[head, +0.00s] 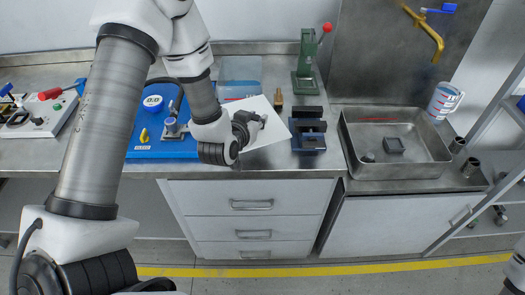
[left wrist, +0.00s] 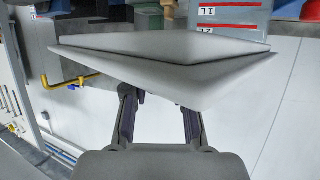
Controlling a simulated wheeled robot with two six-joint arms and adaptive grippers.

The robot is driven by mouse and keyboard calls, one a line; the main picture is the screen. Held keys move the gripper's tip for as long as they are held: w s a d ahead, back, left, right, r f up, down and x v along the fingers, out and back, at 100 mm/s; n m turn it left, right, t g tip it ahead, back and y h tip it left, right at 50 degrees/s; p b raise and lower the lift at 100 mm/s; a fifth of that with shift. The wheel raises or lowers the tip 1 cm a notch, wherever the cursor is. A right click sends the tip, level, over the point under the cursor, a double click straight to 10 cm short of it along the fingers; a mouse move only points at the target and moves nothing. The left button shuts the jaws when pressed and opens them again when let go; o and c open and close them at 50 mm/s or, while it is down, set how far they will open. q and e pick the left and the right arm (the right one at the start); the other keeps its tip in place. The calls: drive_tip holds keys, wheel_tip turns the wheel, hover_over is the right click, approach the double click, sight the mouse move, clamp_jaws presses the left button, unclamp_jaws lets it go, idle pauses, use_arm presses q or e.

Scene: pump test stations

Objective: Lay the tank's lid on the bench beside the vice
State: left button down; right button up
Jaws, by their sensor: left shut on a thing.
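The tank's lid (head: 268,128) is a flat pale plate over the bench, just left of the dark blue vice (head: 308,130). My left gripper (head: 250,121) is shut on it. In the left wrist view the lid (left wrist: 165,62) spans the picture in front of the fingers (left wrist: 160,118); the gripped part is hidden. I cannot tell whether the lid touches the bench. The tank (head: 239,71) looks like the grey-blue box behind the lid; in the left wrist view a box with red level lines (left wrist: 230,17) shows beyond it. My right gripper is out of view.
A green press (head: 306,70) with a red knob stands behind the vice, and a brass fitting (head: 278,101) beside it. A blue pump board (head: 150,150) lies to the left. A steel basin (head: 420,165) and a jug (head: 443,101) are to the right. A bare bench strip (head: 270,162) runs in front.

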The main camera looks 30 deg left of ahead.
use_arm(q)
drive_tip(key=shift+d+f, duration=0.15)
drive_tip(key=shift+f, duration=0.4)
drive_tip(key=f, duration=0.1)
drive_tip(key=a+f, duration=0.1)
drive_tip(key=f, duration=0.1)
drive_tip(key=shift+s+a+f, duration=0.1)
drive_tip(key=shift+f, duration=0.2)
drive_tip(key=f, duration=0.5)
drive_tip(key=shift+d+f+p, duration=0.2)
drive_tip(key=shift+d+p, duration=0.1)
drive_tip(key=shift+p, duration=0.1)
drive_tip(key=shift+f, duration=0.3)
drive_tip(key=shift+a, duration=0.2)
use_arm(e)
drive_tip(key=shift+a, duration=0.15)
use_arm(q)
drive_tip(key=shift+f, duration=0.15)
drive_tip(key=c, duration=0.9)
unclamp_jaws()
drive_tip(key=shift+c, duration=0.2)
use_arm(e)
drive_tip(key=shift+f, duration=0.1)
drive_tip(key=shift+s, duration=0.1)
